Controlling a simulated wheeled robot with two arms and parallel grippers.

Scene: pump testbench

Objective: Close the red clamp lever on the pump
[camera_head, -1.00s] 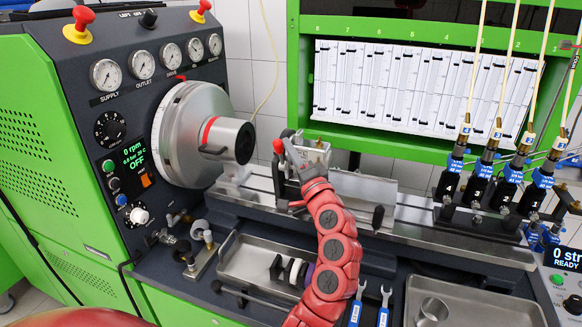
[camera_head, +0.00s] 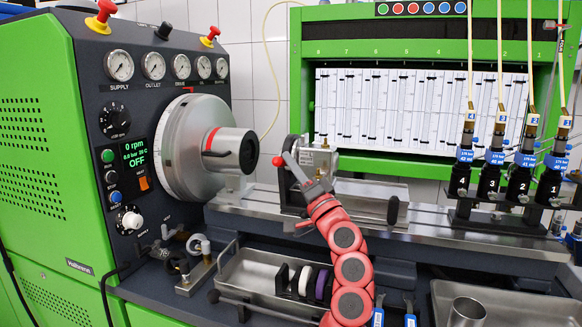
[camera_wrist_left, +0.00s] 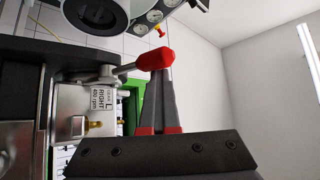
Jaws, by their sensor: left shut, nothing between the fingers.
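The red clamp lever shows its red knob (camera_head: 278,161) at the left of the metal pump (camera_head: 320,158) on the test bench rail. In the left wrist view the knob (camera_wrist_left: 156,60) sits on a grey rod that runs left towards the labelled pump block (camera_wrist_left: 72,101). My left gripper (camera_head: 288,158) reaches up from below on its red arm. Its grey fingers are together with nothing between them. In the wrist view the fingertips (camera_wrist_left: 166,74) are right at the knob, partly behind it; I cannot tell whether they touch. My right gripper is not in view.
A large round drive housing (camera_head: 185,145) with a protruding shaft cover stands left of the pump. A steel tray (camera_head: 255,277) with several rings lies below. Several blue-labelled injectors (camera_head: 465,155) stand at the right. A metal cup (camera_head: 467,312) stands at the lower right.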

